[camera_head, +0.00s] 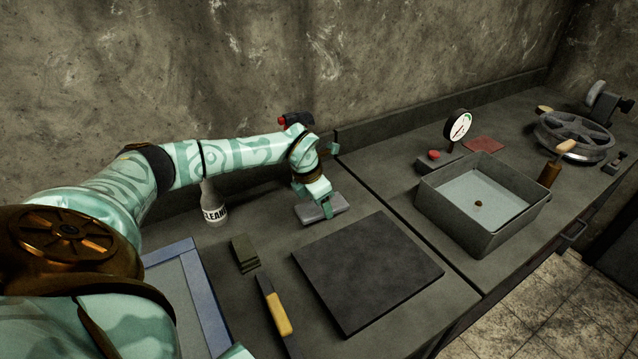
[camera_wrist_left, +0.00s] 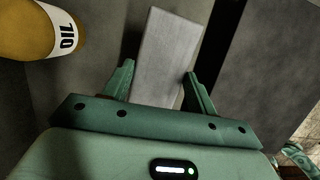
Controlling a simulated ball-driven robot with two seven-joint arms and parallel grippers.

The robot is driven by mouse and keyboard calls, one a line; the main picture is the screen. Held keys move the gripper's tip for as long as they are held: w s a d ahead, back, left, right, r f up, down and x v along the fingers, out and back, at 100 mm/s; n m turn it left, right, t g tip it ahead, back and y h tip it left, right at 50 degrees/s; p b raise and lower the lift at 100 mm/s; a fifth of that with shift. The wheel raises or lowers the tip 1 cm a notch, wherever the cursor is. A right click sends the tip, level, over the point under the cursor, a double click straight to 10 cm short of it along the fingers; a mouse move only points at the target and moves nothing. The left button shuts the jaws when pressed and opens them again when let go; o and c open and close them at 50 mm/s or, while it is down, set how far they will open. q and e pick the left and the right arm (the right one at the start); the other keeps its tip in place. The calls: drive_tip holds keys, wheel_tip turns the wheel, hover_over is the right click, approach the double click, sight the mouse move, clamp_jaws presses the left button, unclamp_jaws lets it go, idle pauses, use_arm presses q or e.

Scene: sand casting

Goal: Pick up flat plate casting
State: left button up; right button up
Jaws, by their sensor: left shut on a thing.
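The flat plate casting (camera_head: 306,214) is a light grey rectangular plate at the back of the bench, just behind the dark square slab. In the left wrist view the plate (camera_wrist_left: 165,45) runs away between the two green fingers. My left gripper (camera_head: 324,203) is at the plate, pointing down, and shut on it. In the wrist view its fingers (camera_wrist_left: 159,74) stand on either side of the plate. I cannot tell whether the plate is lifted off the bench.
A dark square slab (camera_head: 367,270) lies in front of the plate. A white bottle (camera_head: 213,204) stands left, and an oil bottle (camera_wrist_left: 35,30) shows beside the plate. Green pads (camera_head: 244,252) and a yellow-handled tool (camera_head: 278,312) lie nearer. A grey bin (camera_head: 455,220) stands right.

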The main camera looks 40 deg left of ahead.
use_arm(q)
drive_tip(key=s+d+r+p, duration=0.1)
drive_tip(key=s+d+r, duration=0.2)
drive_tip(key=r, duration=0.3)
drive_tip(key=shift+s+d+p, duration=0.3)
drive_tip(key=shift+s+d, duration=0.1)
drive_tip(key=shift+s, duration=0.15)
drive_tip(key=s+d+r, duration=0.2)
drive_tip(key=s+d, duration=0.1)
drive_tip(key=s+d+r, duration=0.1)
drive_tip(key=s+d, duration=0.1)
drive_tip(key=shift+s+p, duration=0.1)
drive_tip(key=shift+p, duration=0.2)
drive_tip(key=shift+c, duration=0.2)
drive_tip(key=s+d+r+m+p, duration=0.15)
drive_tip(key=s+d, duration=0.25)
drive_tip(key=d, duration=0.4)
drive_tip(key=s+d+r+n+p, duration=0.1)
drive_tip(key=s+d+r+p, duration=0.25)
drive_tip(key=d, duration=0.55)
drive_tip(key=n+b, duration=0.1)
hover_over(368, 261)
drive_tip(key=s, duration=0.1)
drive_tip(key=f, duration=1)
drive_tip(key=shift+s, duration=0.2)
drive_tip(key=shift+w+f, duration=0.15)
drive_tip(key=shift+f, duration=0.1)
drive_tip(key=shift+a+f+b, duration=0.1)
drive_tip(key=shift+f+b, duration=0.25)
drive_tip(key=shift+f, duration=1.2)
